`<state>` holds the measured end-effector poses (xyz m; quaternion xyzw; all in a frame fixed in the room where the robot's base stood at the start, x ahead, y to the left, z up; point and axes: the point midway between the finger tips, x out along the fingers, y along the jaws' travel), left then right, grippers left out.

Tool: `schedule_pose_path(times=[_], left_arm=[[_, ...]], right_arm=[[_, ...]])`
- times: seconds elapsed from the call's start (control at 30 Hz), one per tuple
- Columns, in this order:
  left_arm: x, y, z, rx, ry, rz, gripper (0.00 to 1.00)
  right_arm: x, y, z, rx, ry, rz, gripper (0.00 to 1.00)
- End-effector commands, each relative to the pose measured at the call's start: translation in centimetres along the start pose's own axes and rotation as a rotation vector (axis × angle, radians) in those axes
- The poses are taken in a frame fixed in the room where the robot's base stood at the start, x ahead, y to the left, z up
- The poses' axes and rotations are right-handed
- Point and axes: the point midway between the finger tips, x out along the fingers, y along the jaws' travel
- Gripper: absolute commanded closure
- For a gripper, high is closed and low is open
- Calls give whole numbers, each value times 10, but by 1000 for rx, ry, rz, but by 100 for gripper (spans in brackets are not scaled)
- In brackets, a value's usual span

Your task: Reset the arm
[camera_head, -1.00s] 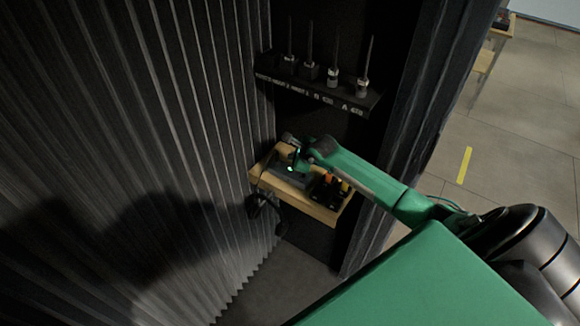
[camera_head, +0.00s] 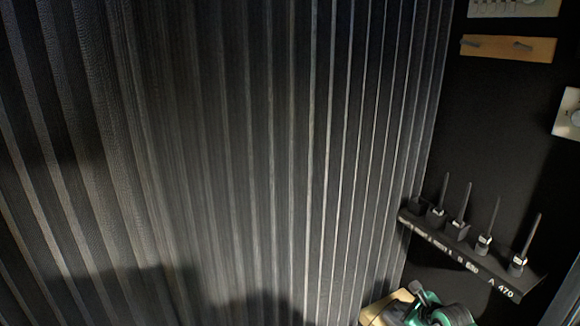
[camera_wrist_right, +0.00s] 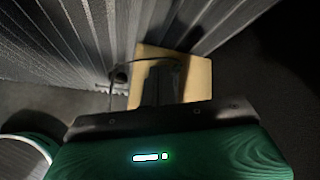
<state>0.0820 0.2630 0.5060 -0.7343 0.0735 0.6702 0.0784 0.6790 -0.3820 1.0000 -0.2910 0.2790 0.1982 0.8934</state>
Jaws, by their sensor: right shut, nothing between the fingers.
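My right arm, green and black, shows only in part at the bottom right of the head view. Its gripper (camera_head: 398,312) is low there, in front of a light wooden shelf (camera_head: 372,308), and its lower part is cut off. In the right wrist view my right gripper (camera_wrist_right: 162,82) is shut and empty, its dark fingers over the wooden shelf (camera_wrist_right: 198,78). I cannot tell whether they touch it. My left gripper is in neither view.
A black shelf (camera_head: 450,251) with several upright antenna-like devices (camera_head: 461,214) is above my right arm. A wooden strip with pegs (camera_head: 508,48) hangs higher on the dark wall. A ribbed dark curtain (camera_head: 230,150) fills the left and middle. A cable (camera_wrist_right: 113,88) loops beside the wooden shelf.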

Motion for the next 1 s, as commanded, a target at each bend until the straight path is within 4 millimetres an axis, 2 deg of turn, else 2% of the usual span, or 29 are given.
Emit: schedule_pose_path(times=[0.03,0.1,0.2,0.3,0.43,0.57,0.67,0.77,0.87,1.0], left_arm=[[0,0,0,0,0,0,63],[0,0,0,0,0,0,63],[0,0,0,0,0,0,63],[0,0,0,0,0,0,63],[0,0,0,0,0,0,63],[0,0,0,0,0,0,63],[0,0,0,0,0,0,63],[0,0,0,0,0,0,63],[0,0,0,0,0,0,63],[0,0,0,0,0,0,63]], right_arm=[[-2,21,18,76,-90,24,100],[-11,46,50,223,-242,53,100],[-33,71,91,477,-455,86,100],[-63,80,121,752,-640,103,100],[-102,80,135,1143,-831,98,100],[-135,74,124,1558,-960,57,100],[-155,73,100,1885,-1010,-6,100],[-170,82,68,2214,-1013,-97,100],[-183,103,33,2536,-961,-218,100],[-201,152,-12,2948,-783,-440,100]])
